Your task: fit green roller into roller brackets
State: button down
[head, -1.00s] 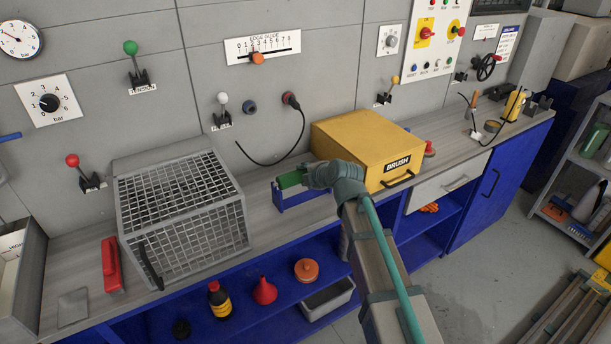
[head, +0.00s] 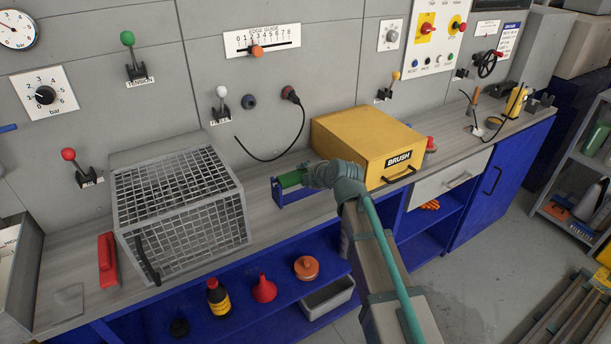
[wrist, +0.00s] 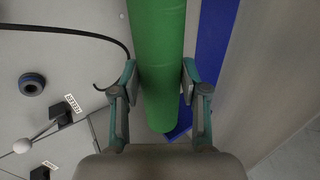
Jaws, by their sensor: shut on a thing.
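The green roller (head: 291,179) lies sideways at the blue roller brackets (head: 283,197) on the bench, between the mesh cage and the yellow brush box. In the wrist view the green roller (wrist: 157,60) runs lengthwise between the two fingers, and blue bracket metal (wrist: 210,50) shows beside and behind it. My gripper (wrist: 159,82) is shut on the roller, a finger on each side. In the head view my own wrist and arm hide the gripper and the roller's right end. I cannot tell whether the roller ends rest in the bracket seats.
The mesh cage (head: 185,220) stands left of the brackets. The yellow brush box (head: 367,147) stands close on the right. A black cable (head: 268,158) hangs from the wall behind. The shelf below holds a red funnel (head: 264,290) and a bottle (head: 218,299).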

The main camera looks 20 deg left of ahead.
jog(key=shift+f+b, duration=0.45)
jog(key=c, duration=0.5)
grip_release()
jog(key=v, duration=1.2)
jog(key=shift+s, duration=0.1)
